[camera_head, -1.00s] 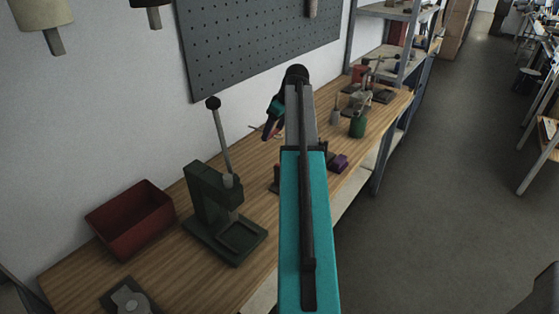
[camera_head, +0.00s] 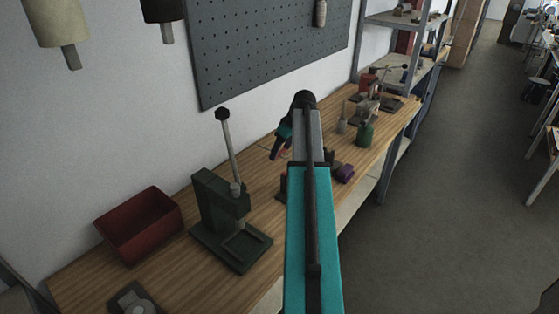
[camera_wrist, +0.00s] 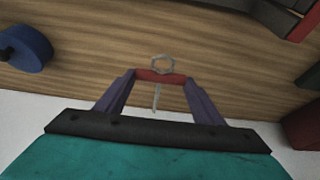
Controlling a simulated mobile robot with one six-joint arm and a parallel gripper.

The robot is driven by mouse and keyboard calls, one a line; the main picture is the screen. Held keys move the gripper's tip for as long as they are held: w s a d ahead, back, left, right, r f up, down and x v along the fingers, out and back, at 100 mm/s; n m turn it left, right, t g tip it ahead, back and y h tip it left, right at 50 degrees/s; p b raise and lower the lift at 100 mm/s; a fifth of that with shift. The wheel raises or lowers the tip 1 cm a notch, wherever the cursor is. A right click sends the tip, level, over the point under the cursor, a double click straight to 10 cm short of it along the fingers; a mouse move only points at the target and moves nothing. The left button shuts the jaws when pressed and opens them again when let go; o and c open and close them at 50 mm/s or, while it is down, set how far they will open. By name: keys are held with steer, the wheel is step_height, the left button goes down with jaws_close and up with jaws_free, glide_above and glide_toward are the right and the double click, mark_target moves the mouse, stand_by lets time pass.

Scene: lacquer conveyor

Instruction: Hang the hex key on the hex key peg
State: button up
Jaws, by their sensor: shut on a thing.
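My gripper (camera_wrist: 160,77) is shut on the hex key in the wrist view. The hex key shows as a pale metal ring (camera_wrist: 162,64) above the red finger pads and a thin shank (camera_wrist: 156,97) below them. In the head view my gripper (camera_head: 276,153) is small, beyond my arm, above the wooden bench and below the pegboard (camera_head: 270,45). The hex key is too small to make out surely there. I cannot make out a hex key peg in either view.
The wooden bench (camera_head: 176,262) holds a green lever press (camera_head: 215,205), a red bin (camera_head: 140,228), a purple block (camera_head: 345,173) and a green bottle (camera_head: 365,134). A handled tool (camera_head: 320,12) hangs on the pegboard. A blue round thing (camera_wrist: 25,47) shows in the wrist view.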

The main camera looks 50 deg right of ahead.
steer(key=shift+f+p, duration=0.7)
steer(key=shift+f, duration=1.55)
steer(key=shift+f, duration=0.2)
steer(key=o, duration=1.1)
steer(key=shift+s+r, duration=0.1)
steer(key=shift+b+v, duration=0.95)
steer(key=shift+v, duration=0.75)
steer(key=shift+b+v, duration=1)
steer(key=shift+v, duration=4.1)
steer(key=shift+a, duration=0.25)
